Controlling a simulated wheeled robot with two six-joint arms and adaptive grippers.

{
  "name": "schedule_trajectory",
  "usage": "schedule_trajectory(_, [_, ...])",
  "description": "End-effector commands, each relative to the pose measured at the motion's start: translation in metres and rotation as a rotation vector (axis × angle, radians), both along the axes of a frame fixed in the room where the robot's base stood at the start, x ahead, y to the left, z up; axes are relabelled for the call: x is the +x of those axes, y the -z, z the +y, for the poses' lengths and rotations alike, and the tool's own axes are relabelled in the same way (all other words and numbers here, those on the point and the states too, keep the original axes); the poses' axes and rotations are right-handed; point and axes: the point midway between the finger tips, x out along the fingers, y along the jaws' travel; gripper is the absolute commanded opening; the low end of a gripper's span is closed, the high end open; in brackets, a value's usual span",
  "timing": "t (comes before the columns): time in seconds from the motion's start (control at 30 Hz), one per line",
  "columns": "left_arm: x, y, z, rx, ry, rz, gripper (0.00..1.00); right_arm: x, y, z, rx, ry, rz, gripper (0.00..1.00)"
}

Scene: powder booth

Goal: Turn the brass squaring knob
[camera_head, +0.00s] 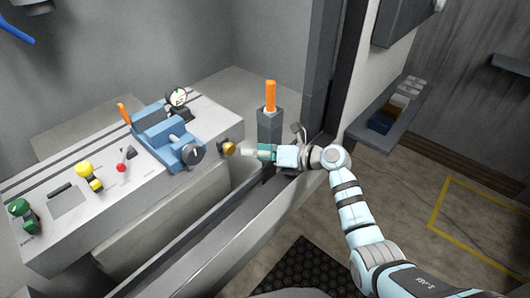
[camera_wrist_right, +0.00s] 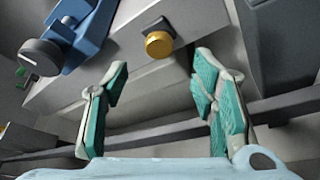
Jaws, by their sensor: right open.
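The brass knob (camera_head: 228,148) sits on the right end face of the grey machine bench, beside the blue vise. It also shows in the right wrist view (camera_wrist_right: 158,44), ahead of the fingers and roughly between their lines. My right gripper (camera_head: 252,152) is just to the right of the knob, pointing left toward it. In the right wrist view its teal-padded fingers (camera_wrist_right: 158,98) are apart with nothing between them, and a gap separates them from the knob. My left gripper is not in view.
The blue vise (camera_head: 168,140) with a dark round handle (camera_head: 192,153) stands close left of the knob. An orange-handled grey post (camera_head: 270,125) rises behind my right gripper. A dark booth post (camera_head: 322,70) is nearby. Yellow (camera_head: 88,175) and green (camera_head: 22,214) knobs stand further left.

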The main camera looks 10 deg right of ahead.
Motion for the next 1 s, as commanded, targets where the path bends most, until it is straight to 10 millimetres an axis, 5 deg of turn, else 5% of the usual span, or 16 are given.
schedule_trajectory(0.2, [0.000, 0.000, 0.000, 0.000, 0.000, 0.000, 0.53, -0.022, -0.011, -0.025, 0.001, -0.001, 0.000, 0.53])
schedule_trajectory(0.53, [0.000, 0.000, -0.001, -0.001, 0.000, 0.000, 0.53, -0.024, -0.014, -0.025, 0.018, 0.006, -0.007, 0.53])
schedule_trajectory(0.7, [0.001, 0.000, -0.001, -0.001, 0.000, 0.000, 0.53, -0.025, -0.049, -0.028, 0.322, 0.155, -0.084, 0.53])
schedule_trajectory(0.77, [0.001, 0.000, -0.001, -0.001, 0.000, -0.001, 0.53, -0.030, -0.068, -0.043, 0.529, 0.272, -0.104, 0.53])
schedule_trajectory(0.87, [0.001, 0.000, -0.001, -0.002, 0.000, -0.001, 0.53, -0.044, -0.082, -0.092, 0.899, 0.519, -0.085, 0.53])
schedule_trajectory(0.97, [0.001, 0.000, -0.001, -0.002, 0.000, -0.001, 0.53, -0.066, -0.061, -0.149, 1.225, 0.792, 0.008, 0.53])
schedule_trajectory(1.0, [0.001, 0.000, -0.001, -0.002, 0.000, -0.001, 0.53, -0.078, -0.040, -0.169, 1.337, 0.911, 0.070, 0.53])
